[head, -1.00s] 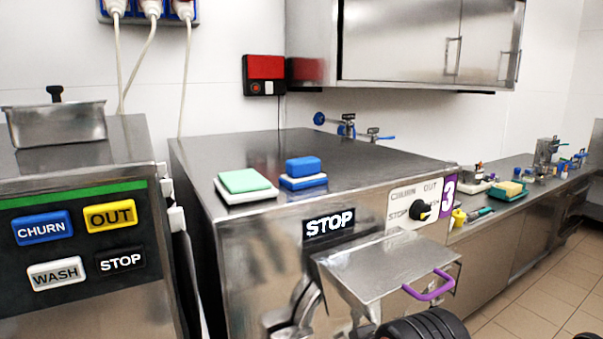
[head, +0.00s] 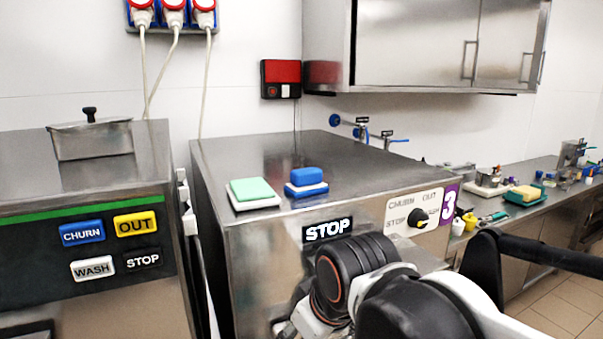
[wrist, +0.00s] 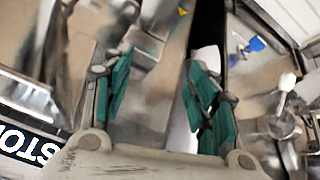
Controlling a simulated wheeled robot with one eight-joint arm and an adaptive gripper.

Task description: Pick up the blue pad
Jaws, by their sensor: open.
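The blue pad (head: 307,175) lies on a small blue-and-white tray (head: 306,190) on the steel top of machine 3, near its front edge, in the head view. A green pad (head: 251,189) on a white tray (head: 255,203) lies just left of it. My arm reaches across the lower right of the head view, below and in front of the pads; my gripper is not clear there. In the wrist view my gripper (wrist: 160,80) is open, with teal finger pads apart and nothing held between them. The blue pad does not show in the wrist view.
Machine 3's steel top (head: 345,165) is clear behind and right of the pads. Its front carries a STOP label (head: 328,229) and a dial panel (head: 412,210). A wall cabinet (head: 420,45) overhangs the back right. A lidded pan (head: 92,138) stands on the left machine.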

